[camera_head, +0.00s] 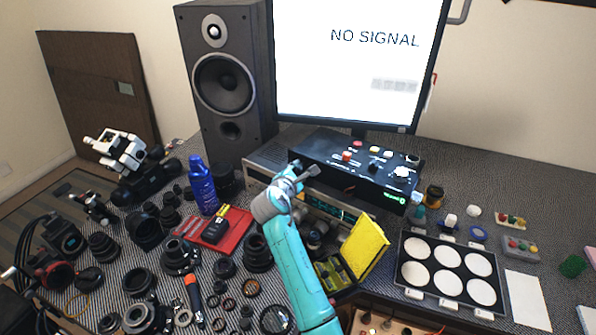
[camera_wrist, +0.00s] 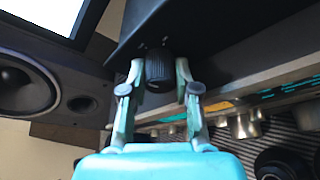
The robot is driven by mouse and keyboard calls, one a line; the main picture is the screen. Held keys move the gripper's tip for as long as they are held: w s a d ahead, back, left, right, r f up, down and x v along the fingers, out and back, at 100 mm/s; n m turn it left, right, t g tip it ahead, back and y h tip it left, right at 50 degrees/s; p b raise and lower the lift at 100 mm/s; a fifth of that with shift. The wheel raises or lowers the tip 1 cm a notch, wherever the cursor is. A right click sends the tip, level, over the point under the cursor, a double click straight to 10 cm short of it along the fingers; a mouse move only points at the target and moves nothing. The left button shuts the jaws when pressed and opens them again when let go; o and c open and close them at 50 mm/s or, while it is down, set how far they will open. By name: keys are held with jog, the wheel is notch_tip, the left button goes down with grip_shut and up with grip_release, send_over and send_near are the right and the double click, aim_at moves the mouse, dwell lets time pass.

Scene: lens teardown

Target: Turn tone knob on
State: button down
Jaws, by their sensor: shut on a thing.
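In the wrist view a black ribbed knob (camera_wrist: 160,66) sticks out of the dark face of a box. My gripper (camera_wrist: 160,76) has one finger on each side of it and is shut on it. In the head view my gripper (camera_head: 297,176) is at the left front end of the black control box (camera_head: 335,160). The knob is hidden there behind my gripper. No mark showing the knob's turn is readable.
The control box has coloured buttons and sits on a silver receiver (camera_head: 268,157). A monitor (camera_head: 350,65) reading "NO SIGNAL" and a speaker (camera_head: 228,90) stand behind. A blue bottle (camera_head: 201,185), a red tray (camera_head: 236,226) and lens parts lie left; a yellow-lidded box (camera_head: 363,248) is right.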

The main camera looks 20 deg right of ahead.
jog(key=m+t, duration=0.2)
jog(key=m, duration=0.2)
jog(key=shift+f, duration=0.15)
jog(key=m+t, duration=0.1)
jog(key=m, duration=0.2)
jog(key=m+t, duration=0.1)
jog(key=m, duration=0.2)
jog(key=shift+h, duration=0.4)
jog(key=shift+t, duration=0.3)
dwell(0.3)
jog(key=c, duration=0.8)
grip_release()
jog(key=shift+c, duration=0.2)
